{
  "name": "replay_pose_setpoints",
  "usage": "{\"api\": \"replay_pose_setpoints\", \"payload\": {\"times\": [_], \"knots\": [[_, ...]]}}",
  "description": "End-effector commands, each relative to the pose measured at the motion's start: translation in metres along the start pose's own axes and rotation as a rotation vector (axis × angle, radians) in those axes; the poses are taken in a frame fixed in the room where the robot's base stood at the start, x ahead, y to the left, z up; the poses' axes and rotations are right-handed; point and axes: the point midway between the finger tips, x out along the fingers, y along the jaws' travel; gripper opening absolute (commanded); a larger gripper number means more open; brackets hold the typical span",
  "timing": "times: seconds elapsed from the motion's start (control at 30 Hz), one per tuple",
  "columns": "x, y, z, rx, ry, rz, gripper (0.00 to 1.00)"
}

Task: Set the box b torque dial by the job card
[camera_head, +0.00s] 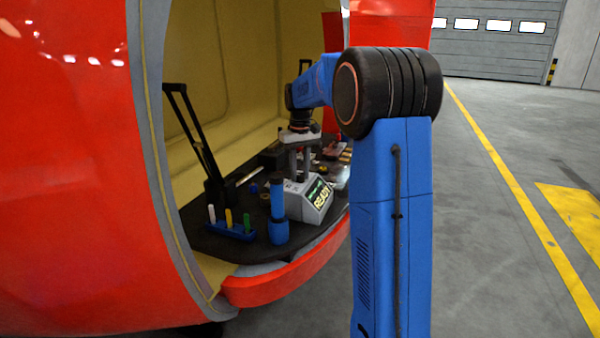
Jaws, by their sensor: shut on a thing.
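My gripper (299,178) points straight down inside the red nosecone. Its two grey fingers reach the top of a light grey box (293,204). The box has a dark sloping screen (320,195) with green "READY" lettering. My gripper is shut on a small part at the box top, where a torque dial would sit. The fingers and the low view angle hide most of that part, so its setting cannot be read. I cannot tell from the lettering whether this is box b. No job card can be made out clearly.
A dark worktop (200,238) fills the nosecone opening, behind a red sill (290,274). A blue upright tool (278,212) stands close left of the box. A blue rack (229,229) with coloured handles and a black frame (200,150) are farther left. Small items clutter the back right.

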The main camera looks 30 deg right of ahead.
Motion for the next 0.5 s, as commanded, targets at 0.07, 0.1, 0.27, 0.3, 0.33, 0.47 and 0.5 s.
{"api": "replay_pose_setpoints", "payload": {"times": [0.07,0.1,0.27,0.3,0.33,0.47,0.5], "knots": [[-0.0003,0.0000,0.0001,-0.027,0.000,0.000,0.04],[-0.0003,0.0000,0.0001,-0.046,0.000,0.000,0.04],[-0.0004,-0.0001,0.0001,-0.152,0.000,0.000,0.04],[-0.0004,-0.0001,0.0001,-0.185,0.000,0.000,0.04],[-0.0004,-0.0002,0.0001,-0.212,0.000,0.000,0.04],[-0.0005,-0.0003,0.0002,-0.333,0.000,0.000,0.04],[-0.0005,-0.0003,0.0002,-0.371,0.000,0.000,0.04]]}}
